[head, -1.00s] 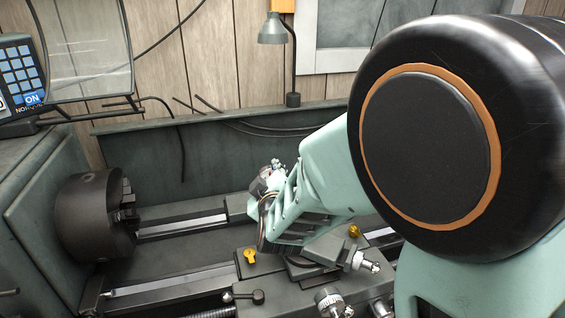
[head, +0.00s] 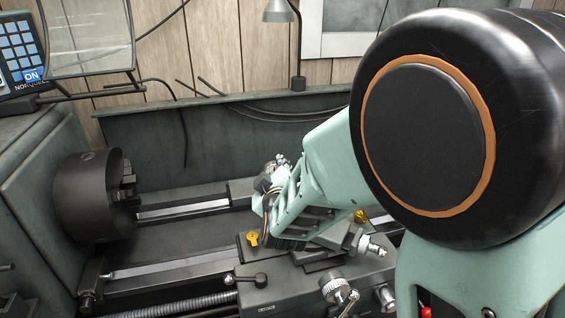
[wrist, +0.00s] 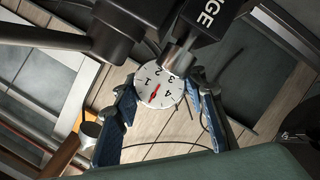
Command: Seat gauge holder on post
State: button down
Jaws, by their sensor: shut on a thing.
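My gripper (head: 268,205) is low over the lathe carriage, with its fingers partly hidden by my arm in the head view. In the wrist view my gripper's blue-padded fingers (wrist: 162,85) stand either side of a white dial gauge (wrist: 159,88) with a red needle. A black block lettered "GE" (wrist: 212,14) and a dark cylinder (wrist: 112,32) are close beside the dial. I take these as the gauge holder, shut in my gripper. Small metal parts (head: 276,166) show at the gripper's tip in the head view. I cannot tell which part is the post or whether the holder touches it.
The carriage (head: 290,272) with knobs and a handle (head: 245,280) is under my gripper. The dark chuck (head: 95,195) stands at the left. The bed rails (head: 185,208) between chuck and carriage are clear. A lamp (head: 281,12) and clear shield (head: 90,38) are behind.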

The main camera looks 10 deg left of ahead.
jog(key=shift+r, duration=0.15)
jog(key=c, duration=1.1)
grip_release()
jog(key=shift+c, duration=0.2)
jog(key=shift+f, duration=0.2)
jog(key=shift+r, duration=0.1)
jog(key=shift+r+p, duration=2.35)
jog(key=shift+r, duration=0.7)
